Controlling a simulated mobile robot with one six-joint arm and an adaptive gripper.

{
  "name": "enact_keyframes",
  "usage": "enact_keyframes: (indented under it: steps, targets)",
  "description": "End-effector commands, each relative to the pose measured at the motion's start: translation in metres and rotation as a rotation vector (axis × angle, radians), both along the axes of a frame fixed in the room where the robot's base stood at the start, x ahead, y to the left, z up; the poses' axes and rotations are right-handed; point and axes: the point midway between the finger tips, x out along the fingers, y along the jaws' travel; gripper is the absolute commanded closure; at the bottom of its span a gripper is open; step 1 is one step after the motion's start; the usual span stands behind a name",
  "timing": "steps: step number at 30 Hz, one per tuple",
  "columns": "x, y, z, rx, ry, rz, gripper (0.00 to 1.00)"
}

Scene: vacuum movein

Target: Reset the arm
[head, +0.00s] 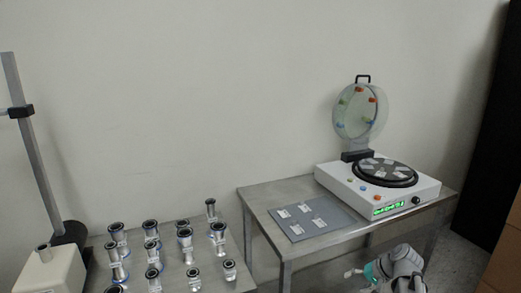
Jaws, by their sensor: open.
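My arm shows at the bottom right, its grey links folded low in front of the metal table (262,212). A teal part of the arm faces left. The small pale tip of my gripper (353,273) shows just left of it, in front of the table and below the tabletop. The gripper is open. I see nothing held in it, though its fingers are small here. The rest of the arm is cut off by the lower frame edge.
A white machine (334,185) with a raised clear lid (344,122) stands on the table, beside a grey plate (325,230) with several small light pieces. A second table (209,270) at left holds several metal flanged fittings. A dark cabinet (480,130) and brown box (504,258) stand right.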

Motion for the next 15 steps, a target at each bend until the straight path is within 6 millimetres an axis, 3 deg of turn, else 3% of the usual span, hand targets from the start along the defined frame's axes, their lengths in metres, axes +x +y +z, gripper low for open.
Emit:
enact_keyframes:
  steps: [1, 6, 15]
  targets:
    - [-0.006, 0.014, -0.004, -0.031, 0.021, 0.028, 0.21]
    - [-0.021, 0.049, -0.018, -0.148, 0.086, 0.11, 0.21]
    - [-0.053, 0.097, -0.035, -0.368, 0.179, 0.244, 0.21]
